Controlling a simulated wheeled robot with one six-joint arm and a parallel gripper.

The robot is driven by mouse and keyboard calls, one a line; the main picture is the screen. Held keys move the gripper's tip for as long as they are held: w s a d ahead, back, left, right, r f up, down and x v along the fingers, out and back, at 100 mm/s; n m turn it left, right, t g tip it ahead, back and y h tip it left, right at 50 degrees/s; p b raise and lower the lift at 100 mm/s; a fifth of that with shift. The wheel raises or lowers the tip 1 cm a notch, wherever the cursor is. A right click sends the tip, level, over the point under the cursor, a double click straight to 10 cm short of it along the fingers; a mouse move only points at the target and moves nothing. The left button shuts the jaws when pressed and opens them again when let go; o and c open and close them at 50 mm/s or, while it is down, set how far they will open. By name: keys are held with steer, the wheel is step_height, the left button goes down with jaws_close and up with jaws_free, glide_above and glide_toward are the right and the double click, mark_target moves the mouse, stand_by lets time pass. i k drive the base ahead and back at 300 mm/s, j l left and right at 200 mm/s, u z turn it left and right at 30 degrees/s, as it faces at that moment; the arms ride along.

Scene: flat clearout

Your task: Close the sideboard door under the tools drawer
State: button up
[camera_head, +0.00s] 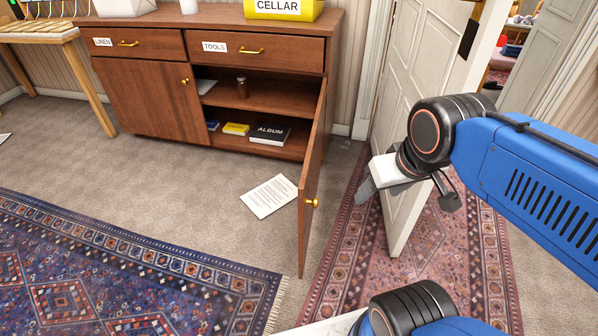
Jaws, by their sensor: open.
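The sideboard (158,45) is brown wood with a LINEN drawer (137,43) and a TOOLS drawer (283,51), both shut. The door (310,185) under the tools drawer stands wide open, swung out toward me, hinged at its right side, with a round brass knob (312,202) near its free edge. My gripper (368,190) is to the right of the open door, in front of the white room door. It appears apart from the sideboard door and holds nothing that I can see. Its fingers are partly hidden by its own wrist.
The open compartment holds a jar (242,87), a yellow box (236,129) and an album (270,134). A paper sheet (269,196) lies on the floor left of the open door. A white room door (408,110) stands ajar at right. A yellow CELLAR crate (283,9) sits on top.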

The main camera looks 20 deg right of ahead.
mark_target(308, 201)
steer(key=l+u, duration=0.2)
steer(key=l, duration=0.4)
steer(key=l+u, duration=0.2)
steer(key=l, duration=0.45)
steer(key=k+l+u, duration=0.2)
steer(key=l, duration=0.35)
steer(key=k+j+u, duration=0.1)
steer(key=u, duration=0.25)
steer(key=k+j+u, duration=0.1)
steer(key=u, duration=0.3)
steer(key=i+j, duration=0.05)
steer(key=j, duration=0.05)
